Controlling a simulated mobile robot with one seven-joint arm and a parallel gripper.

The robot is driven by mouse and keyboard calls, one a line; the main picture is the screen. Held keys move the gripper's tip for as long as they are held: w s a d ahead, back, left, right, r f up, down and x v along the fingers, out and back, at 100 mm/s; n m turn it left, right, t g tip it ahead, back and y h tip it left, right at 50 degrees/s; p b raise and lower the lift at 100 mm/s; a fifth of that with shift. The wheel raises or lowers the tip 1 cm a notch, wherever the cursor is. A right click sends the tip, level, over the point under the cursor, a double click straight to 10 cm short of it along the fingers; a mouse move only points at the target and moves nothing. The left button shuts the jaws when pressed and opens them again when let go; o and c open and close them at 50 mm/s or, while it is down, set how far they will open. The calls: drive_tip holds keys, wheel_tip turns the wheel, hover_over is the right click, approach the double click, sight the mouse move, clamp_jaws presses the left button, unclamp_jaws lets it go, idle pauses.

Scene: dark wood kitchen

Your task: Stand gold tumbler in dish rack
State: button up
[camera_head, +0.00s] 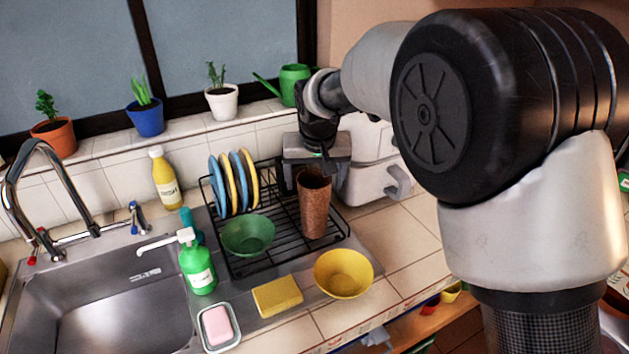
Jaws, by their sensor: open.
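The tumbler (315,207), brownish gold and tall, stands about upright at the right side of the black dish rack (275,258). The rack also holds several blue and yellow plates on edge and a green bowl. My gripper (316,165) is just above and behind the tumbler's rim, pointing down, and it is open. The fingertips are partly hidden by the tumbler and the gripper body, so I cannot tell if they touch it.
A yellow bowl (343,273), a sponge (277,296) and a soap dish (219,327) lie in front of the rack. A green soap bottle (197,264) stands by the sink (100,304). A white appliance (372,180) is close behind my gripper. Potted plants line the sill.

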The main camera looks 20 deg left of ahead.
drive_tip(key=v, duration=1.1)
drive_tip(key=shift+d+r, duration=0.1)
drive_tip(key=shift+r, duration=0.05)
drive_tip(key=s+d+r+m, duration=0.2)
drive_tip(key=s+d+r, duration=0.1)
drive_tip(key=d, duration=0.9)
drive_tip(key=s+d+r+m, duration=0.1)
drive_tip(key=s+d+r, duration=0.15)
drive_tip(key=d, duration=0.95)
drive_tip(key=s+d+f+m+h, duration=0.1)
drive_tip(key=s+d+f, duration=0.1)
drive_tip(key=s+d, duration=0.5)
drive_tip(key=s+d+f+m+t+h, duration=0.1)
drive_tip(key=s+d+f, duration=0.2)
drive_tip(key=s+d, duration=0.4)
drive_tip(key=shift+d+m+t, duration=0.3)
drive_tip(key=shift+d+m, duration=0.1)
